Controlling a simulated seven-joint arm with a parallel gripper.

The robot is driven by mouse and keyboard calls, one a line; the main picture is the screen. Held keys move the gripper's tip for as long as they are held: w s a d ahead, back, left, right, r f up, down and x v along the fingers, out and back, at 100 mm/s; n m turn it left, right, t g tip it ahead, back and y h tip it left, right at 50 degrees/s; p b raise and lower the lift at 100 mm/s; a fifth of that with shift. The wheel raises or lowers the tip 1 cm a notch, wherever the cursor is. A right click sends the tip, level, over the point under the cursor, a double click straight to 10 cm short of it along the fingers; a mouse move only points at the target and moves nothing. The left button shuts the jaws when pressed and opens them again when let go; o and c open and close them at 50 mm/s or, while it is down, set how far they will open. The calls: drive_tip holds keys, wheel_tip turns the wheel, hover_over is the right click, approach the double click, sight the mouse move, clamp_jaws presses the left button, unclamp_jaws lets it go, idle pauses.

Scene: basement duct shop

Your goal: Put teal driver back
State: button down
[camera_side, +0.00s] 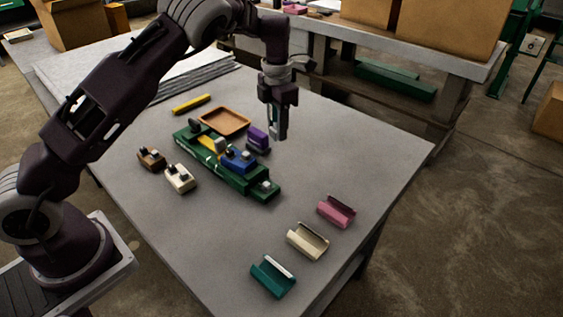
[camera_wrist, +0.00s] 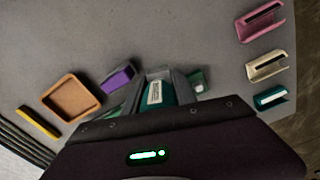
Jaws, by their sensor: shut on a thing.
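My gripper (camera_side: 279,128) is above the table, behind and to the right of the green rack. It is shut on the teal driver (camera_wrist: 155,97), a teal body with a pale label, seen between the fingers in the wrist view. In the side view the fingers mostly hide it. An open teal cradle (camera_side: 272,278) stands at the table's front; it also shows at the right in the wrist view (camera_wrist: 270,98). It looks empty, and my gripper is well apart from it.
Cream (camera_side: 308,241) and pink (camera_side: 337,211) cradles line up behind the teal one. The long green rack (camera_side: 262,189) bears blue and yellow pieces. A purple block (camera_side: 257,138), brown tray (camera_side: 224,121), yellow bar (camera_side: 191,104), and brown and white blocks (camera_side: 180,178) lie around it. Front-middle table is clear.

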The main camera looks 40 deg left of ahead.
sight(287, 166)
drive_tip(key=shift+m, duration=0.5)
drive_tip(key=f, duration=0.3)
drive_tip(key=w+d+f, duration=0.1)
drive_tip(key=f, duration=0.3)
drive_tip(key=w+f, duration=0.1)
drive_tip(key=f, duration=0.2)
drive_tip(key=shift+d+f, duration=0.15)
drive_tip(key=shift+d, duration=0.25)
drive_tip(key=c, duration=1)
unclamp_jaws()
drive_tip(key=shift+f, duration=0.15)
